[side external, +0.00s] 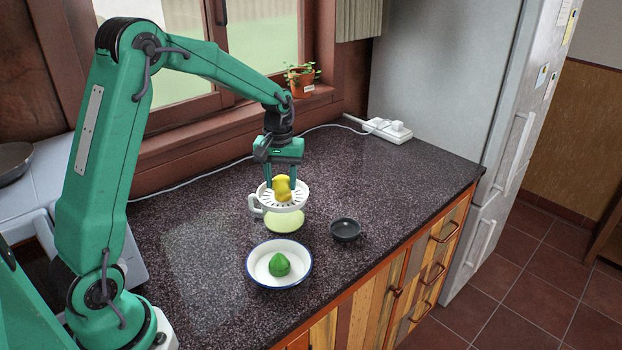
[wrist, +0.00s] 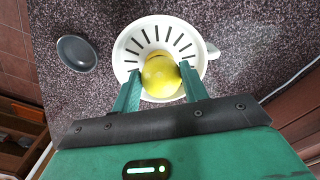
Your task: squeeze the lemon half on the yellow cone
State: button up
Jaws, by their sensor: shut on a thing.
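My gripper (side external: 280,184) points down over the white juicer strainer (side external: 290,206), with a finger on either side of a yellow lemon half (side external: 283,183). In the wrist view the gripper (wrist: 160,72) is shut on the lemon half (wrist: 161,76), which shows its rounded yellow skin. The slotted strainer (wrist: 133,45) surrounds it below. The lemon half is over the middle of the strainer and hides most or all of the yellow cone; I cannot tell how firmly it presses on it. The strainer sits above a pale yellow-green bowl (side external: 284,224).
A white blue-rimmed dish (side external: 255,270) with a green fruit (side external: 279,265) stands in front. A small dark bowl (side external: 345,230) is to the right. A white power strip (side external: 388,130) with a cord and a potted plant (side external: 302,80) are behind. The counter's right side is clear.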

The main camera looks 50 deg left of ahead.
dwell(0.4)
jog(key=shift+r, duration=2.4)
jog(key=shift+r, duration=0.15)
jog(key=shift+r, duration=1.4)
